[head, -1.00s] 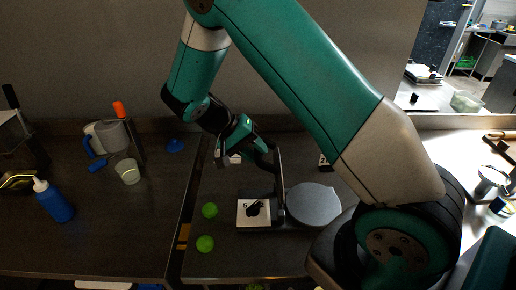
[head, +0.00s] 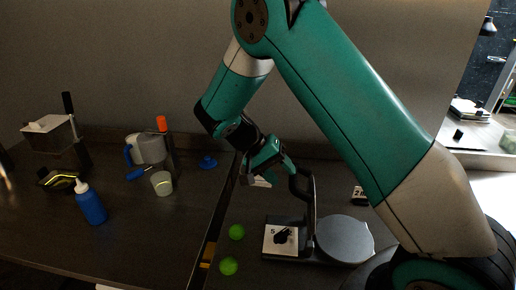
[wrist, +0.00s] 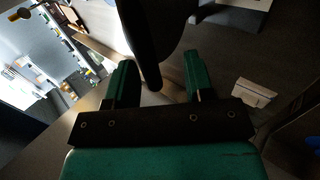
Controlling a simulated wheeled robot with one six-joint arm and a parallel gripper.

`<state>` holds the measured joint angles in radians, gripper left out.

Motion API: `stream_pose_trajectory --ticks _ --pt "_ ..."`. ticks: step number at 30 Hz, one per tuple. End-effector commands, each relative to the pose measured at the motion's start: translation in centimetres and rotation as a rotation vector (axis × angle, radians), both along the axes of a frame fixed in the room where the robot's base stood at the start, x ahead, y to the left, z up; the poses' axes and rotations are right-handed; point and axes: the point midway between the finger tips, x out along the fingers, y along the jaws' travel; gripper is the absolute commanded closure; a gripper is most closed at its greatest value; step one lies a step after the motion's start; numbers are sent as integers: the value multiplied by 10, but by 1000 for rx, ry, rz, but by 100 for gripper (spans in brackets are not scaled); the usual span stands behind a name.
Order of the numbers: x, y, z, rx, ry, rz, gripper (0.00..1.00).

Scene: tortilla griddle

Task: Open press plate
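The press has a round grey plate (head: 345,238) lying flat on the right of its base. A dark, thin part (head: 312,205) stands upright at the plate's left edge, seen nearly edge-on, with a curved dark handle (head: 296,185) on its left side. It looks like the upper press plate raised. My gripper (head: 262,172) is just left of the handle's top. In the wrist view its two green fingers (wrist: 160,80) are apart, with a dark rounded bar (wrist: 150,72) beyond or between them. I cannot tell whether they touch it.
A white dial panel (head: 275,247) with a dark knob is left of the plate. A blue bottle (head: 90,204), a cup (head: 162,184) and a pitcher (head: 152,148) stand on the left counter.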

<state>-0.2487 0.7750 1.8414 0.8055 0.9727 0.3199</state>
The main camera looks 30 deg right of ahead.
Motion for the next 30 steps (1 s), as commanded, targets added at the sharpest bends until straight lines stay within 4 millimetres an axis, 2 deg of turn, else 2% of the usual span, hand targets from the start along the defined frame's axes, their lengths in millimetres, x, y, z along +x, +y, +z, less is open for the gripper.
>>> stream_pose_trajectory --ticks 12,15,21,30 --pt "43 56 88 -2 -3 -4 52" --pt "50 66 102 -1 -1 -3 52" --pt "57 74 112 -1 1 -3 52" --pt "59 78 112 -1 0 -4 52"
